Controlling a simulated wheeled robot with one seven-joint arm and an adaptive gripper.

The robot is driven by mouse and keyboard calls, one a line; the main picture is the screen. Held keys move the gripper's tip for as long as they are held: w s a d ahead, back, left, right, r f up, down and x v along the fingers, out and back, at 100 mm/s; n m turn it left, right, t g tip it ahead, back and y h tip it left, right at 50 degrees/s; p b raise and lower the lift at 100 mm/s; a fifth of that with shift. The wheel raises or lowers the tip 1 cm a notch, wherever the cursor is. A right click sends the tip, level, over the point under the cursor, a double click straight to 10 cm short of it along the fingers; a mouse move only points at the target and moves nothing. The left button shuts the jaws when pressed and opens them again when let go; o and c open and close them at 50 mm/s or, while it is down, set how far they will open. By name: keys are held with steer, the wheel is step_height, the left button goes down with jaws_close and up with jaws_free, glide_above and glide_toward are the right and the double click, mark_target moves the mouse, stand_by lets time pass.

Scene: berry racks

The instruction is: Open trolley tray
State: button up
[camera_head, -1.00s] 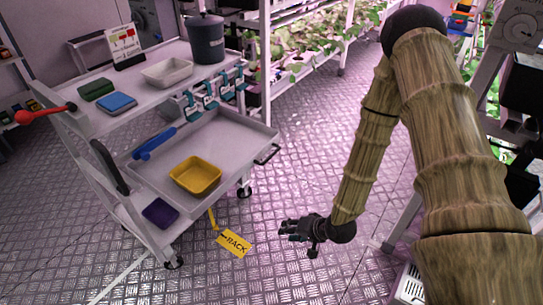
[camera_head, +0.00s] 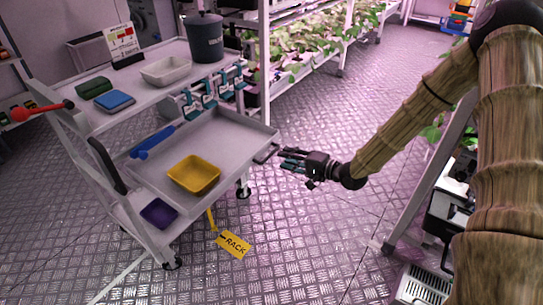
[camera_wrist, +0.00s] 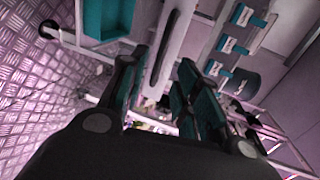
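The trolley tray (camera_head: 232,137) is the grey middle tray of the trolley, holding a yellow bin (camera_head: 194,174) and a blue tool (camera_head: 153,141). It extends out from under the top shelf. Its dark handle (camera_head: 267,153) is on the right end. My gripper (camera_head: 284,159) is just right of the handle, fingers pointing at it. In the wrist view my gripper (camera_wrist: 160,85) is open, and a dark bar, seemingly the handle (camera_wrist: 173,35), lies ahead between the fingers against a pale wall. I cannot tell whether they touch.
The trolley's top shelf (camera_head: 135,75) carries a dark pot (camera_head: 205,38), a white bin (camera_head: 166,70) and boxes. Teal clamps (camera_head: 208,95) hang below its edge. The floor right of the trolley is clear.

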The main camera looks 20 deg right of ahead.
mark_target(271, 154)
steer(key=b+x, duration=0.1)
steer(key=x, duration=0.6)
steer(key=shift+w+a, duration=0.1)
steer(key=shift+c, duration=0.5)
jaws_close()
